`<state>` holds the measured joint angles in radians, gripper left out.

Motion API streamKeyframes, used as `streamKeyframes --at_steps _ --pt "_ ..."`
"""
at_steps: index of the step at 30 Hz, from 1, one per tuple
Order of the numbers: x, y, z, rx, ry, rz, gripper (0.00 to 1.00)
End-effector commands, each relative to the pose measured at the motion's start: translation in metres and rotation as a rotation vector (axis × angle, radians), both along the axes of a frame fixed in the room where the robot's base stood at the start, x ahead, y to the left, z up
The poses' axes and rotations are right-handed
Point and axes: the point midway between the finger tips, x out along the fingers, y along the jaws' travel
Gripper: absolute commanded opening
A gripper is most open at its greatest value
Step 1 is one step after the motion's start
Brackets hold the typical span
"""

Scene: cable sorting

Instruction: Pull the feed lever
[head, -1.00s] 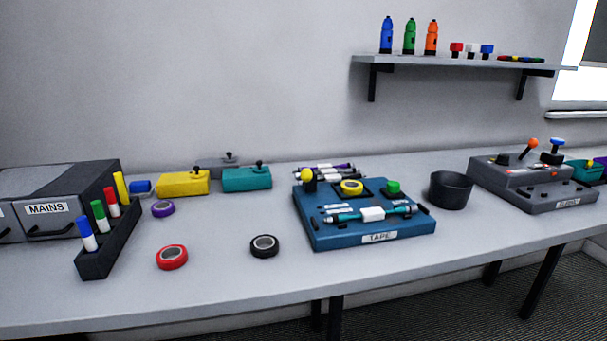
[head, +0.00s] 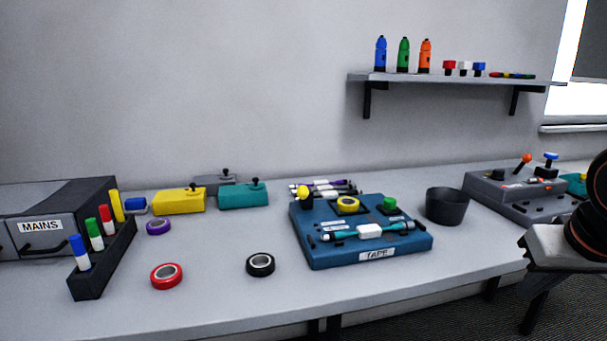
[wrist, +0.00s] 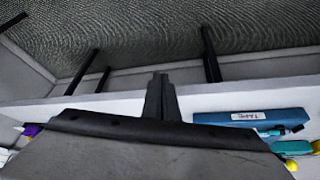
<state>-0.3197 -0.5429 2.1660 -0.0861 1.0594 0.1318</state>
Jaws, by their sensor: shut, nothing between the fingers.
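The blue TAPE station (head: 372,259) stands in the middle of the bench, with a yellow-knobbed lever (head: 303,193) at its left rear. A grey station (head: 510,195) at the right has an orange-topped lever (head: 524,161). No label marks either as the feed lever. My gripper (wrist: 160,84) is shut and empty in the wrist view, near the bench's front edge, apart from both levers. In that view the TAPE station (wrist: 250,118) appears upside down.
A dark cup (head: 446,207) stands between the stations. Red (head: 166,283) and black (head: 260,272) tape rolls lie at the front left, near a marker rack (head: 95,276). Yellow (head: 178,206) and teal (head: 243,201) boxes stand behind. A wall shelf (head: 450,78) hangs above.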

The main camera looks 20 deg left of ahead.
Motion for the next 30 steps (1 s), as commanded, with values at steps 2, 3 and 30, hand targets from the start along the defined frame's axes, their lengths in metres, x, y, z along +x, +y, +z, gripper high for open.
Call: streamKeyframes --at_steps 2,3,30 --pt "0.013 0.019 0.017 -0.003 -0.008 0.031 0.00" --pt "0.019 0.027 0.026 -0.002 -0.012 0.043 0.00" --pt "0.074 0.286 0.182 0.028 -0.107 0.305 0.00"
